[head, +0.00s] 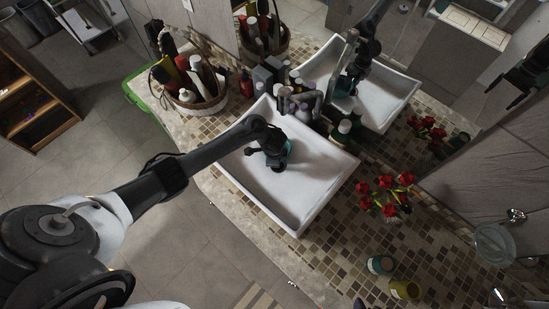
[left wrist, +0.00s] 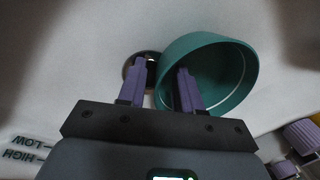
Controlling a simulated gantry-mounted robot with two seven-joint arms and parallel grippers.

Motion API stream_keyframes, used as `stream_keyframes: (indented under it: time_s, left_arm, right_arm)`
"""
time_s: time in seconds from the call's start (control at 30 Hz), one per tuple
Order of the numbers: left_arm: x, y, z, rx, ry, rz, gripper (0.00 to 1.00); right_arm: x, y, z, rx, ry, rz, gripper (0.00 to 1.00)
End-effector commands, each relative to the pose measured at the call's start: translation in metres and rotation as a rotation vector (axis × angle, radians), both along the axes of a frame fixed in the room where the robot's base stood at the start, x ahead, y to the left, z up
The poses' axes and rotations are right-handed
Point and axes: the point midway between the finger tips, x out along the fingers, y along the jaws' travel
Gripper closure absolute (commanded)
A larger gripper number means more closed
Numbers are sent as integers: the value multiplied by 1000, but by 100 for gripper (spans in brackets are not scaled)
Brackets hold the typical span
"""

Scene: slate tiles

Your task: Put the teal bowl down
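The teal bowl (left wrist: 217,68) is in the white sink basin (head: 312,185). In the left wrist view its hollow faces the camera, and the round drain (left wrist: 135,72) shows beside it. In the head view only a sliver of the bowl (head: 288,148) shows behind my gripper. My left gripper (left wrist: 161,68) is open, with one purple finger inside the bowl and the other outside, so the near wall is between them. A gap shows between the outer finger and the wall. Whether the inner finger touches the bowl is unclear. My right gripper is not in view.
Bottles (head: 343,128) crowd the sink's back edge, below a mirror. A basket of toiletries (head: 195,88) stands left of the sink. Red flowers (head: 386,190), a teal-and-white cup (head: 380,265) and a yellow cup (head: 405,289) stand on the tiled counter at right. Most of the basin is clear.

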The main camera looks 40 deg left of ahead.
Motion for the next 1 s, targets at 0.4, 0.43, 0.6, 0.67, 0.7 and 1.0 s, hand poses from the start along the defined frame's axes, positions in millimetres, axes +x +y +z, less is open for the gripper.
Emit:
stream_keyframes:
  time_s: [0.4,0.43,0.6,0.67,0.7,1.0]
  left_arm:
    - [-4,-5,45,-3,-3,-1,66]
    - [-5,-5,51,-3,-2,-1,66]
    - [-9,-8,83,-2,-1,-1,66]
    - [-11,-8,92,-3,-2,1,66]
    - [-12,-9,98,-2,-1,-1,66]
    - [-16,-12,121,-2,0,0,66]
  right_arm:
    - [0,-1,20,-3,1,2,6]
    - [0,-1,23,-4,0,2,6]
    - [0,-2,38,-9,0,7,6]
    - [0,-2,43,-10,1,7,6]
    - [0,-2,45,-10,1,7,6]
    - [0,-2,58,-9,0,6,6]
